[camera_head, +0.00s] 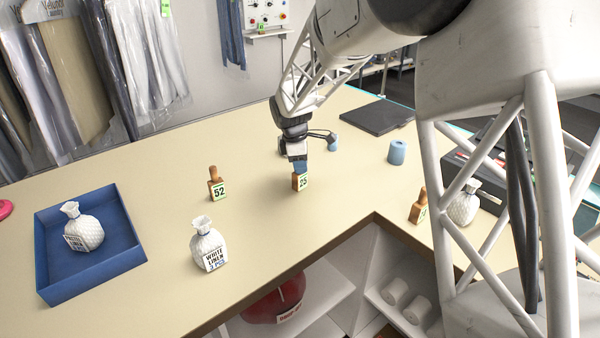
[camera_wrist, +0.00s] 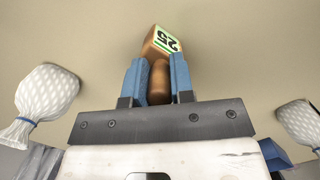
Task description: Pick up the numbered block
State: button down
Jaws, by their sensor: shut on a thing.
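A wooden numbered block (camera_head: 300,182) with a green-edged label reading 25 is at the middle of the counter. My gripper (camera_head: 299,167) is above it, pointing down, with its fingers at the block's handle. In the wrist view the two blue fingers of my gripper (camera_wrist: 160,82) are shut on the brown handle of the block (camera_wrist: 162,42). Its label shows upside down there. I cannot tell whether the block touches the counter. A second numbered block (camera_head: 216,188), marked 52, stands to the left. A third block (camera_head: 419,210) stands at the right, its number partly hidden by my arm.
A blue tray (camera_head: 112,262) at the left holds a white bag (camera_head: 83,230). Another white bag (camera_head: 207,245) stands nearer the middle, and one more (camera_head: 464,204) at the right. A blue cylinder (camera_head: 397,152) and a dark flat slab (camera_head: 376,117) lie behind. The counter (camera_head: 150,180) is clear between them.

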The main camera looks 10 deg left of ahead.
jog(key=shift+r, duration=0.15)
jog(key=shift+r, duration=0.55)
notch_tip(320, 180, up, 2)
jog(key=shift+r, duration=0.1)
jog(key=s+d, duration=0.2)
jog(key=s, duration=0.5)
jog(key=s+d+r, duration=0.1)
jog(key=s+d, duration=0.2)
jog(key=s, duration=0.5)
jog(key=shift+d+r, duration=0.15)
jog(key=shift+r, duration=0.05)
jog(key=shift+d, duration=0.1)
